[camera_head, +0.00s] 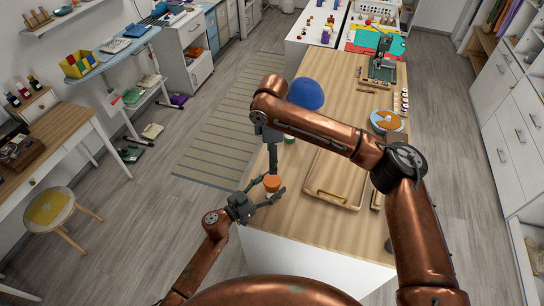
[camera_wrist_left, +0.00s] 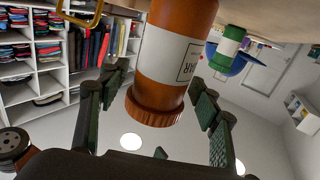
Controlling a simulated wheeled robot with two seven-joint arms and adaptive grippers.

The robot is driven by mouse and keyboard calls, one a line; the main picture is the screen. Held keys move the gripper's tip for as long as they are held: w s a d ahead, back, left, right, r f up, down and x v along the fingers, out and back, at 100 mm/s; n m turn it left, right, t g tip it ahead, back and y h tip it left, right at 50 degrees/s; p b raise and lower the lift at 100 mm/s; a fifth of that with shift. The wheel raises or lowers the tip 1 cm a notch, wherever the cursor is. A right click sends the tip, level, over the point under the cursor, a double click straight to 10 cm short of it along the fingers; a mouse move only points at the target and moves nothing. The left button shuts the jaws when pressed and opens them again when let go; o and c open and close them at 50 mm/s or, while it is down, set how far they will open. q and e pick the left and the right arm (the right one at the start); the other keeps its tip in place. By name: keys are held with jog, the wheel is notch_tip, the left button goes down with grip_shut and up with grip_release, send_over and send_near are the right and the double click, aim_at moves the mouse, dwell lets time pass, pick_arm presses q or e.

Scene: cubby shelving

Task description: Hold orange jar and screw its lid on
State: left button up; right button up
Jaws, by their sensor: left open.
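The orange jar (camera_head: 272,184) stands at the near left edge of the wooden table. In the left wrist view, which is upside down, the jar (camera_wrist_left: 178,45) has a white label, and a ribbed orange lid (camera_wrist_left: 155,107) sits at its top end. I cannot tell how tight the lid is. My left gripper (camera_head: 273,188) is open, with its fingers on either side of the jar; both fingers (camera_wrist_left: 160,105) show in the wrist view with gaps to the jar. My right gripper (camera_head: 273,163) points down just above or behind the jar; its finger opening is unclear.
A wooden tray (camera_head: 335,202) lies to the right. A plate with orange pieces (camera_head: 376,124) and a dark green machine (camera_head: 381,72) stand beyond. My right arm hides part of the table.

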pick_arm(q)
jog(key=v, duration=1.2)
